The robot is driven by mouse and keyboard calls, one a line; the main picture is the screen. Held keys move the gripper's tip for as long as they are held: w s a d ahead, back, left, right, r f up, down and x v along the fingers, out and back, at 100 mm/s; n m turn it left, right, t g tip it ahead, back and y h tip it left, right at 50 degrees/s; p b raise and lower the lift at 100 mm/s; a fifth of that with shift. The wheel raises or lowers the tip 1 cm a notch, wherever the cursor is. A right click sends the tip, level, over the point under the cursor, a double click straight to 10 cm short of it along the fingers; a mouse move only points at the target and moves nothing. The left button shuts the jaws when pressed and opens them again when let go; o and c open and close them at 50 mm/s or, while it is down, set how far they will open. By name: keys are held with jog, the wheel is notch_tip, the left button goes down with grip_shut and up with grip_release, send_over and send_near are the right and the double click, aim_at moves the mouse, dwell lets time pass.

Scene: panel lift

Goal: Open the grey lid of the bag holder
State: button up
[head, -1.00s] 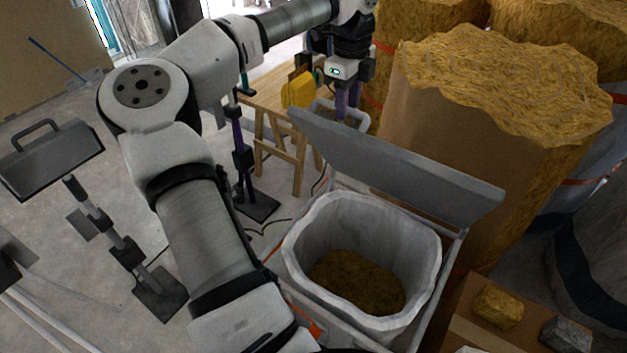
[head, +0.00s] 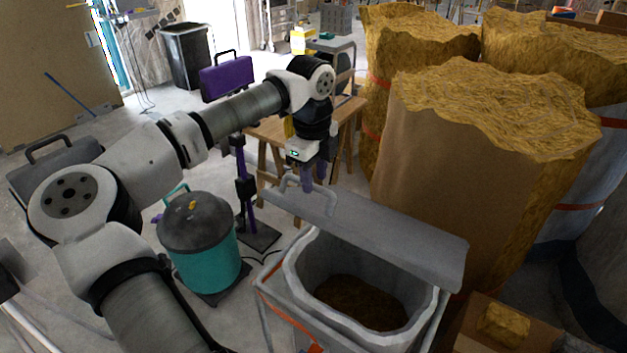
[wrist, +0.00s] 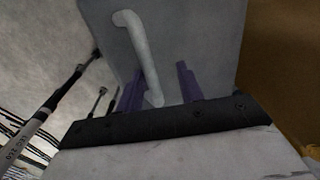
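The grey lid (head: 400,235) of the bag holder (head: 277,310) is raised and tilted at the back of the opening, leaving the white bag (head: 300,275) exposed. The lid's light grey handle (head: 290,187) is at its left end. In the wrist view the handle (wrist: 138,50) stands on the lid's face (wrist: 200,35). My gripper (head: 320,183) is at the handle. In the wrist view its purple fingers (wrist: 158,85) are apart, with the handle's near end between them and a gap visible beside it. Finger contact with the handle is unclear.
Large wrapped bales (head: 480,150) stand close behind and right of the holder. A teal canister (head: 205,260) stands left of it. A wooden trestle table (head: 268,133) is behind my gripper. A box with a yellow lump (head: 503,322) is at lower right.

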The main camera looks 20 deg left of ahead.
jog(key=shift+s, duration=0.1)
dwell(0.3)
jog(key=w+d+r+p, duration=0.1)
jog(key=w+r+p, duration=0.1)
jog(key=r+p, duration=0.3)
jog(key=w+d+r+p, duration=0.1)
jog(key=w+r+p, duration=0.2)
jog(key=r, duration=0.6)
jog(key=shift+w+r+p, duration=0.15)
jog(key=shift+r+p, duration=0.2)
jog(key=shift+p, duration=0.7)
dwell(0.5)
